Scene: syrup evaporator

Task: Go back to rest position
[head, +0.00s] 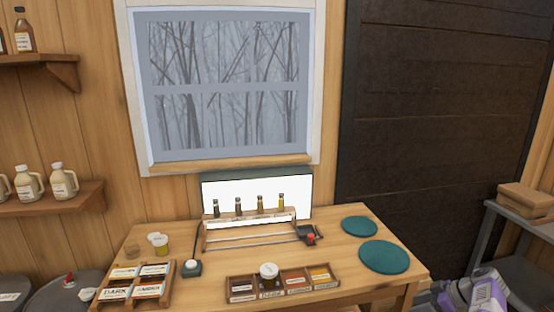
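Part of my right arm, purple and pale grey, shows at the bottom right corner, to the right of the wooden table (345,262). No gripper fingers can be made out there. My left arm and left gripper are outside the view. On the table, a wooden rack with several small sample bottles (260,204) stands before a lit white panel (294,188).
Two teal round mats (385,257) (359,226) lie empty at the table's right. A grey shelf with boxes (527,199) stands at far right.

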